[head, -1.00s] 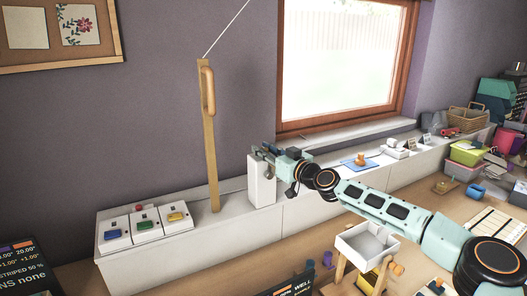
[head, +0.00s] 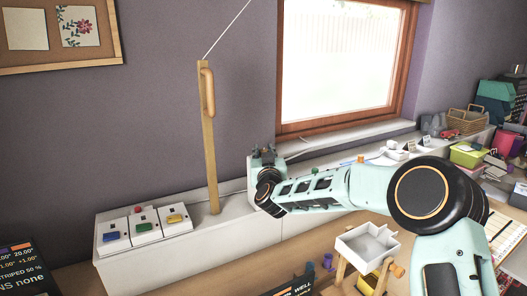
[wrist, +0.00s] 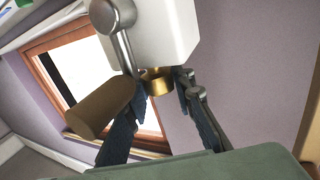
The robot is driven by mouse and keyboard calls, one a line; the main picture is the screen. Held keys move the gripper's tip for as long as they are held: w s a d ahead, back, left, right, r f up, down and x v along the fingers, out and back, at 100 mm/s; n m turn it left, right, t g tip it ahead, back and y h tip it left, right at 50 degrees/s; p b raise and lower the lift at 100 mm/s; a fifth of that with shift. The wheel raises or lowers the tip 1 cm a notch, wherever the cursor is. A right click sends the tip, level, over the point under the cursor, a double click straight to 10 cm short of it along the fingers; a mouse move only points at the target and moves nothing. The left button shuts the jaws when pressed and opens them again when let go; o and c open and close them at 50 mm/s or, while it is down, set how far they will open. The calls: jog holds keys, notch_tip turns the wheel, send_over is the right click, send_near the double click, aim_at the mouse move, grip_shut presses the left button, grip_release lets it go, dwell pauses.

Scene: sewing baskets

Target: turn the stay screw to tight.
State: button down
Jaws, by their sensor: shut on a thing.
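In the wrist view a brass screw (wrist: 157,82) sticks out of a white box (wrist: 165,30). My gripper (wrist: 162,90) has its dark fingers on either side of the brass screw and is shut on it. A grey metal lever (wrist: 118,35) with a brown wooden handle (wrist: 100,108) stands beside the box and crosses in front of the left finger. In the head view the white box (head: 252,166) stands on the ledge, right of a wooden post. My wrist covers much of it, and the screw is hidden there.
The wooden post (head: 208,140) with a handle and a cord rises just left of the box. Three small switch boxes (head: 145,224) stand further left on the white ledge (head: 185,250). A window (head: 340,65) is behind. A white tray (head: 367,243) on a stand is below my arm.

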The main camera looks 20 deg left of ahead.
jog(key=m+t+h+p, duration=0.1)
jog(key=m+h, duration=0.1)
jog(key=h, duration=0.2)
jog(key=m+h+p, duration=0.2)
jog(key=m+h, duration=0.1)
jog(key=h, duration=0.1)
jog(key=shift+a+r+t, duration=0.1)
jog(key=shift+r+t, duration=0.05)
jog(key=shift+t, duration=0.25)
jog(key=shift+m+h+p, duration=0.65)
jog(key=shift+m+h, duration=0.55)
jog(key=shift+h, duration=0.4)
jog(key=shift+d+m+g+h+p, duration=0.15)
jog(key=shift+m+g+h+p, duration=0.2)
jog(key=shift+m+h, duration=0.5)
jog(key=shift+d+m+g+h+p, duration=0.1)
jog(key=shift+m+g+h+p, duration=0.25)
jog(key=shift+h, duration=0.8)
jog(key=c, duration=1.6)
grip_release()
jog(key=shift+f, duration=0.2)
jog(key=shift+s+a, duration=0.1)
jog(key=v, duration=1.1)
jog(key=shift+s+a+r, duration=0.15)
jog(key=shift+s, duration=0.25)
